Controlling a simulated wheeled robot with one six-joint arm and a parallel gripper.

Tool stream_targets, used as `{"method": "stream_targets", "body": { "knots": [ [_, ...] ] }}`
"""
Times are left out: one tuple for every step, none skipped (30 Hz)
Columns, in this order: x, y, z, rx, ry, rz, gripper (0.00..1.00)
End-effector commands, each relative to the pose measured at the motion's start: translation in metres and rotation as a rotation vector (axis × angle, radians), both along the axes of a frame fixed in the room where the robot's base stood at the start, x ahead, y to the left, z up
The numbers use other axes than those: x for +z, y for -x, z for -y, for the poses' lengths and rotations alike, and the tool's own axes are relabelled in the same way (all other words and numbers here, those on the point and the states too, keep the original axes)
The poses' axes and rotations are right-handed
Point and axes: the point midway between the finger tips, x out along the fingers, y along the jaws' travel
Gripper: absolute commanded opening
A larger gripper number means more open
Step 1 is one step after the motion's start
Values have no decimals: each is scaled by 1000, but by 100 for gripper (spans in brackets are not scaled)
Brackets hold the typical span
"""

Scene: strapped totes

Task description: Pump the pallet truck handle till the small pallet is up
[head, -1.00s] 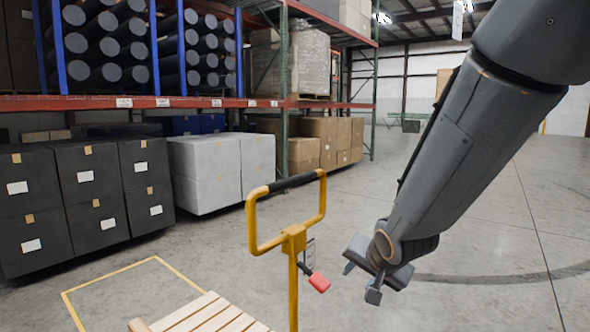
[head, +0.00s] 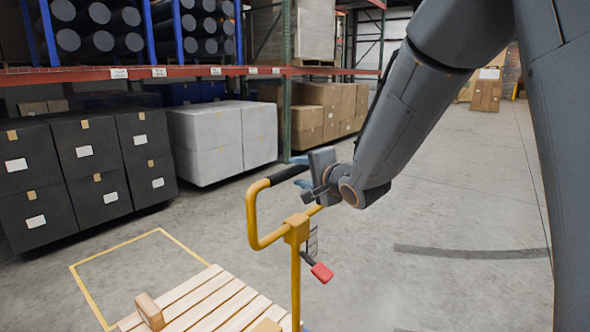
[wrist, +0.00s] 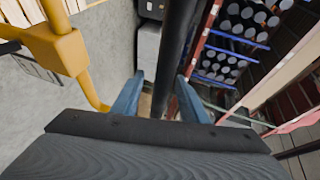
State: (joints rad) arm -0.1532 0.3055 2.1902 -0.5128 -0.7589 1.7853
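The yellow pallet truck handle (head: 295,235) stands upright as a loop with a black grip (head: 284,175) across its top. A red-tipped lever (head: 321,272) sticks out below the loop. My gripper (head: 296,176) is at the right end of the grip. In the wrist view the black grip (wrist: 178,50) runs between my blue fingers (wrist: 158,85), which are apart. A gap shows on its left; the right finger is close to it. The small slatted pallet (head: 205,302) is at the bottom of the head view, partly cut off. Its height off the floor cannot be told.
A wooden block (head: 149,311) is on the pallet. A yellow floor outline (head: 118,246) lies behind it. Dark boxes (head: 90,180) and white boxes (head: 225,140) stand at the left under racking. The floor to the right is open.

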Motion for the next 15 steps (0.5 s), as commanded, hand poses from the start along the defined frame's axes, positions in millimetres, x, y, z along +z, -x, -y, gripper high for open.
{"method": "stream_targets", "body": {
  "knots": [
    [-2,-6,-4,1,1,-2,40],
    [-2,-9,-5,0,1,-2,40],
    [-4,-13,-6,0,1,-2,40],
    [-4,-15,-8,0,1,-2,40],
    [-5,-17,-9,0,1,-2,40],
    [-5,-20,-10,-1,1,-2,40],
    [-6,-21,-11,-1,1,-2,40],
    [-6,-23,-12,-1,0,-2,40],
    [-7,-24,-12,-1,0,-2,40],
    [-7,-25,-13,-1,1,-2,40],
    [-7,-26,-13,-1,1,-2,40],
    [-7,-26,-13,-2,1,0,40],
    [-7,-26,-13,-2,1,0,40],
    [-7,-26,-13,-2,1,0,40],
    [-7,-26,-13,-2,1,0,40]
  ]
}}
